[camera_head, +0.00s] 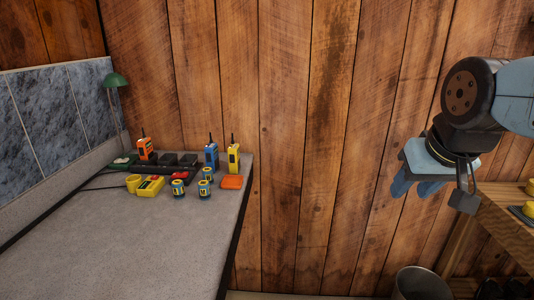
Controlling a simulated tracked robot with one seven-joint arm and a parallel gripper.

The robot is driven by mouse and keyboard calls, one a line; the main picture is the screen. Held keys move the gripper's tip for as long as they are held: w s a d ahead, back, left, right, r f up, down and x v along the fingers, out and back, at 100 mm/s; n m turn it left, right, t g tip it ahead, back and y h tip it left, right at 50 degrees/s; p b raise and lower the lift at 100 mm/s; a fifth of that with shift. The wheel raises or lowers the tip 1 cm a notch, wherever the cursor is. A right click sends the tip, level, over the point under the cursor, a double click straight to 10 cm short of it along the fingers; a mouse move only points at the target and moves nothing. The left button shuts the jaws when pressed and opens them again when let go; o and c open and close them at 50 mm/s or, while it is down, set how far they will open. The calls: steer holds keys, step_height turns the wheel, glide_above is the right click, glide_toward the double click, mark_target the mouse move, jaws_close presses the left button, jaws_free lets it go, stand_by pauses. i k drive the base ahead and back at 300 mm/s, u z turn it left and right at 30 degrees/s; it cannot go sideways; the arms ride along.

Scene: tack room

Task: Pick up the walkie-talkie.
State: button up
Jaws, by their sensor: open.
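Three upright walkie-talkies stand toward the far end of the grey counter in the head view. An orange one (146,149) is at the left. A blue one (211,156) is near the right edge. A yellow one (233,157) stands right beside the blue one. Each has a dark antenna on top. My gripper (416,188) hangs in the air at the right of the view, in front of the plank wall. It is open and empty, well apart from the walkie-talkies.
The counter (140,240) also holds black charger slots (168,160), a yellow device (150,186), several small blue-and-yellow cylinders (178,188) and an orange flat piece (232,182). A green lamp (115,80) stands behind. A metal bucket (420,284) and wooden shelf (500,215) are at right. The near counter is clear.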

mark_target(235, 165)
steer(key=i, duration=0.9)
steer(key=u, duration=0.6)
